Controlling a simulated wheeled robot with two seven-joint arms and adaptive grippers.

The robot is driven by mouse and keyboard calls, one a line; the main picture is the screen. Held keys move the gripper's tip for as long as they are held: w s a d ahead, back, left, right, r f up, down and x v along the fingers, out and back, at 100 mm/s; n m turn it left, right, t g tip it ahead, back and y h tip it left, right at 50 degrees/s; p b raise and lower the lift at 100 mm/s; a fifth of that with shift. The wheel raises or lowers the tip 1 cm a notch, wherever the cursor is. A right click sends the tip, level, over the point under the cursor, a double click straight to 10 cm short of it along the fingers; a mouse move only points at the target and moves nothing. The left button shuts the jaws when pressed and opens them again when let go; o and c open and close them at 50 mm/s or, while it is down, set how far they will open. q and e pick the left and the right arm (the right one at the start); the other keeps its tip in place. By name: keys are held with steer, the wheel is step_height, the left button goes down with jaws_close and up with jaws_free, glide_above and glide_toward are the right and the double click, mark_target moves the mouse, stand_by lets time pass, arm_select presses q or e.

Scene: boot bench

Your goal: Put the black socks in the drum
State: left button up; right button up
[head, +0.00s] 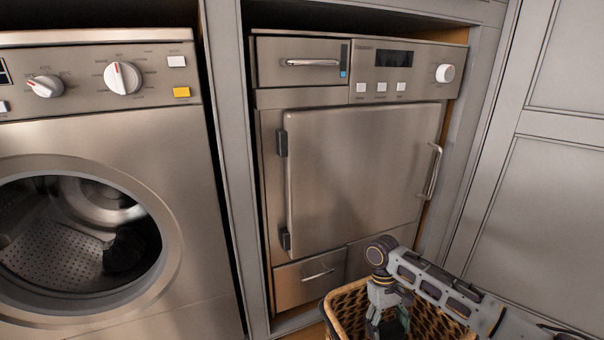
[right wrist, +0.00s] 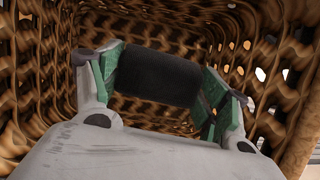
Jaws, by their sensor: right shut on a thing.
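The black socks (right wrist: 158,78) are a dark rolled bundle between the green finger pads of my right gripper (head: 388,324), inside the wicker basket. My right gripper is shut on them. In the head view the socks are not clearly visible. The drum (head: 55,245) is a perforated metal cavity behind the round opening of the washing machine at the left. A dark bundle (head: 124,252) lies inside the drum at its right side. My left gripper is not in view.
The wicker basket (head: 338,308) stands at the bottom centre; its walls surround my right gripper. A second appliance (head: 350,170) with a closed door and handle stands behind it. A cabinet post (head: 238,180) separates it from the washing machine (head: 185,220). Grey panels (head: 555,200) stand at right.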

steer(key=shift+s+a+r+m+y, duration=0.3)
steer(key=shift+a+r+m, duration=0.2)
steer(key=shift+m, duration=0.35)
steer(key=shift+s+a+r+m+y, duration=0.15)
steer(key=shift+a+r+m+y, duration=0.3)
steer(key=shift+m, duration=0.4)
